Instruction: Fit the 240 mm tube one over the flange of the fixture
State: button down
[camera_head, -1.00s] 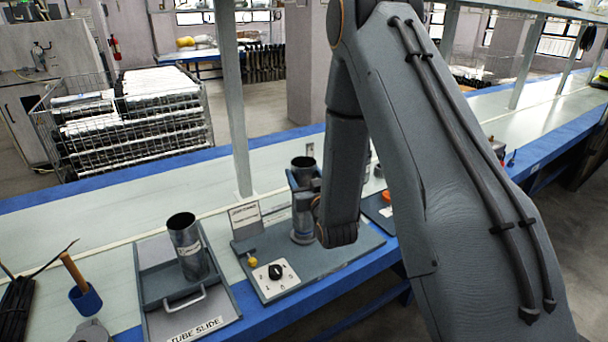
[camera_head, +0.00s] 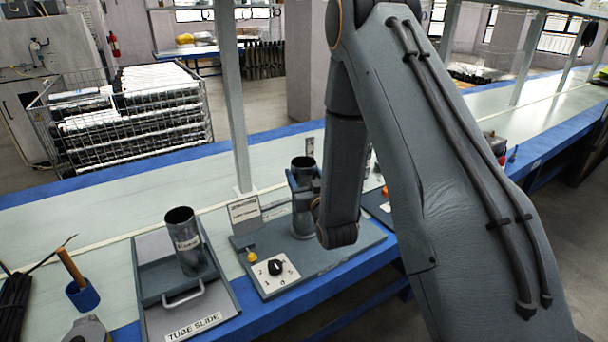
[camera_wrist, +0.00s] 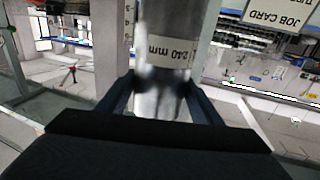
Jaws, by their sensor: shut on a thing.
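My gripper (camera_head: 305,186) is shut on a grey metal tube (camera_head: 303,166), which stands upright at the fixture. In the wrist view the tube (camera_wrist: 180,20) shows a white label reading 240 mm, with the gripper's fingers (camera_wrist: 158,92) on either side. The fixture is a grey-green base plate (camera_head: 345,248) with a dial panel and a yellow knob. The tube's lower end is over the plate. I cannot tell whether it is around the flange, as the flange is not clearly seen. My forearm hides the plate's right rear.
A second labelled tube (camera_head: 184,250) stands in the tray marked TUBE SLIDE (camera_head: 152,290), left of the fixture. A blue cup (camera_head: 83,296) with a wooden handle is farther left. A sign (camera_head: 244,213) and a post (camera_head: 232,110) stand close behind the fixture.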

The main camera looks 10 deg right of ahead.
jog(key=shift+f+b, duration=0.6)
jog(key=shift+f, duration=0.3)
jog(key=shift+c, duration=2.4)
grip_release()
jog(key=shift+s, duration=0.15)
jog(key=s, duration=0.3)
jog(key=s+b, duration=0.1)
jog(key=s, duration=0.3)
jog(key=shift+s+d, duration=0.2)
jog(key=shift+s, duration=0.1)
